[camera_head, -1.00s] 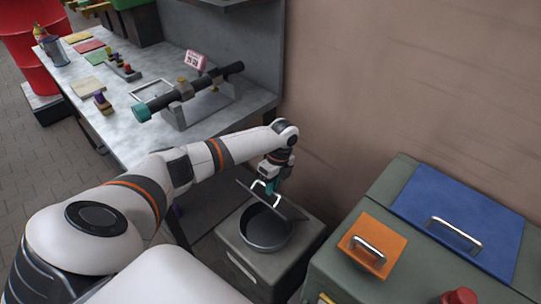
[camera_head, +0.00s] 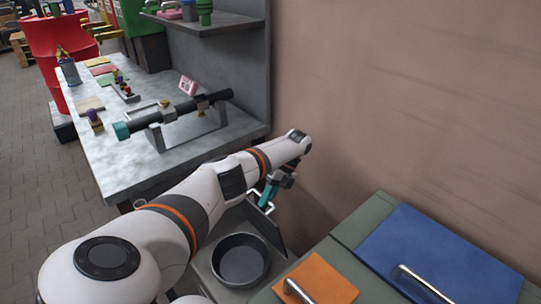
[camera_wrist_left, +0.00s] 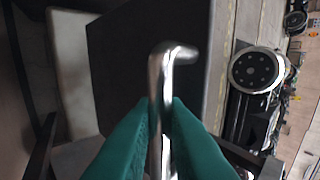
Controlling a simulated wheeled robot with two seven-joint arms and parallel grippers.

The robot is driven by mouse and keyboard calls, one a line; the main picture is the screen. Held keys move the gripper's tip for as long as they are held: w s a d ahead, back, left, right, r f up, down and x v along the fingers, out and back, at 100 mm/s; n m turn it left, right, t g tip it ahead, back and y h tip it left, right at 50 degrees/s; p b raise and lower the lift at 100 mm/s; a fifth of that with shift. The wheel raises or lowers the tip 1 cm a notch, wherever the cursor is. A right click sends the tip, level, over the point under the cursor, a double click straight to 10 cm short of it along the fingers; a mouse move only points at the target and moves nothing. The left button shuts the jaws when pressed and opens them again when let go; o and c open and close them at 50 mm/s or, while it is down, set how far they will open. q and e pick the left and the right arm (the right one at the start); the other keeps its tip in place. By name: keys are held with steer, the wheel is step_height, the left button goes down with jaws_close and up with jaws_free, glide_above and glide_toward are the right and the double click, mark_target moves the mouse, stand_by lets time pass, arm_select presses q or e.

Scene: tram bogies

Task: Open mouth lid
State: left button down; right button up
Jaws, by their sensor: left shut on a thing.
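The mouth lid (camera_head: 266,227) is a dark grey square plate with a silver handle, raised steeply beside the round dark opening (camera_head: 240,261) of a grey box. My left gripper (camera_head: 266,195) is shut on the lid's handle at the far side of the opening. In the left wrist view, the teal fingers (camera_wrist_left: 160,125) close around the silver handle (camera_wrist_left: 156,85), with the dark lid plate (camera_wrist_left: 135,55) behind it. My right gripper is in neither view.
A grey-green cabinet (camera_head: 345,232) with an orange lid (camera_head: 322,279) and a blue lid (camera_head: 440,255) stands at right. A brown wall (camera_head: 400,90) rises behind. A workbench (camera_head: 150,165) with a black pipe on a stand is at left.

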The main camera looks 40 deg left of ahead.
arm_select(q)
steer(key=shift+w+d+f+g+b, duration=0.3)
steer(key=shift+w+f+g, duration=0.1)
steer(key=shift+w, duration=0.2)
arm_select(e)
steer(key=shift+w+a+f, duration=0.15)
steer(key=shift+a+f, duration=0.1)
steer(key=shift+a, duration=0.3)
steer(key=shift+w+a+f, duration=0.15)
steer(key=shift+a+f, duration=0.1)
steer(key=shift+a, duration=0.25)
arm_select(q)
steer(key=shift+r, duration=0.1)
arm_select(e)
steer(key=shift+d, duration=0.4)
arm_select(q)
steer(key=c, duration=1.6)
jaws_free()
steer(key=shift+w, duration=0.1)
steer(key=shift+o, duration=0.7)
steer(key=shift+w+a, duration=0.15)
steer(key=shift+r, duration=0.15)
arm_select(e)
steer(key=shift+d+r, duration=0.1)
